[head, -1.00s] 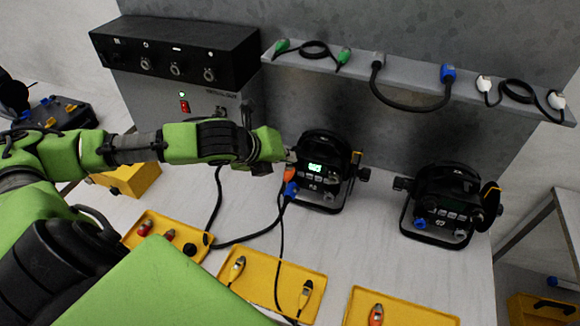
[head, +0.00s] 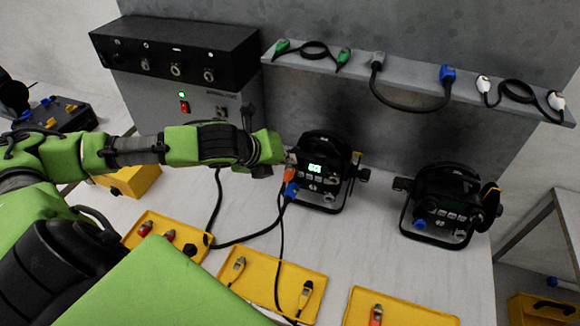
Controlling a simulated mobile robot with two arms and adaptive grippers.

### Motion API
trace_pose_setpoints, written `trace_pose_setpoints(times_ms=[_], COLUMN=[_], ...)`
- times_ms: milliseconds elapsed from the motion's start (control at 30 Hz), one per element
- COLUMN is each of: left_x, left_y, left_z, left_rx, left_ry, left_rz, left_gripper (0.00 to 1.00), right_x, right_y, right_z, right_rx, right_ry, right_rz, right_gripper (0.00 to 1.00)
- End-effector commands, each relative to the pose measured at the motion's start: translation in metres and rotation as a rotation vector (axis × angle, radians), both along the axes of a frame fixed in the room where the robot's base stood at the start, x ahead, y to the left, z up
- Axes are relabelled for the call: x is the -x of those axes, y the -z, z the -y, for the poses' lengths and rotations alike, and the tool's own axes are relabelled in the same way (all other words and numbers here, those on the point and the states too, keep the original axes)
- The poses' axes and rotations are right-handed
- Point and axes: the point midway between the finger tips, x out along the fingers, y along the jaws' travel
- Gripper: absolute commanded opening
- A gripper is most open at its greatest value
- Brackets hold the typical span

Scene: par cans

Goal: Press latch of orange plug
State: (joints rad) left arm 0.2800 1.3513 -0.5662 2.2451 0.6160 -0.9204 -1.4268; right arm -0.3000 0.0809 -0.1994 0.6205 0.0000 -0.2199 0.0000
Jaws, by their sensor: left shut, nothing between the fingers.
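An orange plug (head: 289,174) sits at the left side of the back of the left par can (head: 325,172), just above a blue plug (head: 291,190) with a black cable. My left gripper (head: 289,158) is shut and empty, its tip at or just above the orange plug. I cannot tell whether it touches the latch, which is too small to make out. A second orange plug (head: 376,314) lies in a yellow tray (head: 410,313) at the front. My right gripper is not in view.
A second par can (head: 445,206) stands to the right. Yellow trays (head: 262,269) with connectors line the table's front. A shelf (head: 420,92) with several cables runs behind, and a black-topped power unit (head: 175,50) stands back left.

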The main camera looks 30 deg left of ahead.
Motion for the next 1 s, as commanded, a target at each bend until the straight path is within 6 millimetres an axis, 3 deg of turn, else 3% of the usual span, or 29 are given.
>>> trace_pose_setpoints(times_ms=[1000], left_x=[0.0003], left_y=[0.0098], left_z=[0.0005], left_rx=[0.002], left_ry=[0.0], left_rz=[0.0], left_gripper=[0.0], right_x=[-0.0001], right_y=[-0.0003], right_z=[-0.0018], right_rx=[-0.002], right_ry=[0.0], right_rz=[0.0], right_gripper=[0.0])
